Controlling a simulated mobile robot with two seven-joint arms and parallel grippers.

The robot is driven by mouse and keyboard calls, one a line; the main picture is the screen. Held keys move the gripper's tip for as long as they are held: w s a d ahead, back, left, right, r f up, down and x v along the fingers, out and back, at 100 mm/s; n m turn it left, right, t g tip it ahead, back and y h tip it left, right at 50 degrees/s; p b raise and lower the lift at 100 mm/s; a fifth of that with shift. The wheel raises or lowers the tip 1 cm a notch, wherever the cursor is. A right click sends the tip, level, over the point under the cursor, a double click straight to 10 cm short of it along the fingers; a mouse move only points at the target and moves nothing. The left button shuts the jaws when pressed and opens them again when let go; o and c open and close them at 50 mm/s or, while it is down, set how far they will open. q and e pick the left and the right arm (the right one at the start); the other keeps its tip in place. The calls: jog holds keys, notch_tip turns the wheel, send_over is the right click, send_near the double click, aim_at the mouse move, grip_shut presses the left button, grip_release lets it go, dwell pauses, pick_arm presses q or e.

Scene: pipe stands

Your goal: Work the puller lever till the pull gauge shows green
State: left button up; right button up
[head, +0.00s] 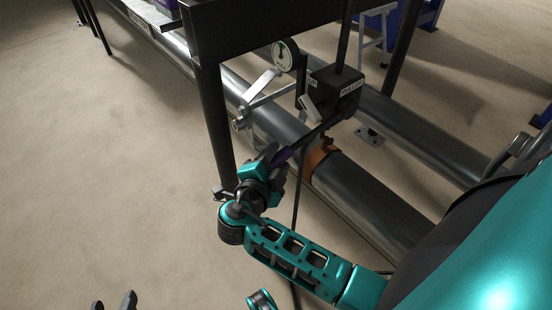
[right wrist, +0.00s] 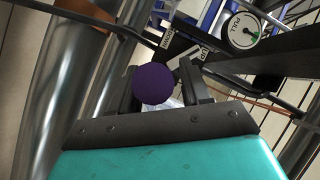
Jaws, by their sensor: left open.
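The puller (head: 335,90) is a black box labelled PULLER, on the near pipe below the table. Its lever (head: 312,133) slants down to the left and ends in a purple grip (head: 283,157). My right gripper (head: 278,160) is at this grip. In the right wrist view the grip's round purple end (right wrist: 154,85) sits between my fingers, which look closed on it. The pull gauge (head: 285,55) is a white dial, also seen in the right wrist view (right wrist: 243,31) with a green patch; its needle is too small to read surely. My left gripper (head: 114,303) is open and empty at the bottom left.
A dark table (head: 255,30) with a black leg (head: 217,130) stands close to my right gripper. Steel pipes (head: 375,205) run across the floor, the near one with an orange-brown band (head: 318,156). The floor at left is clear.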

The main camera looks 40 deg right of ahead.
grip_shut()
dwell(0.4)
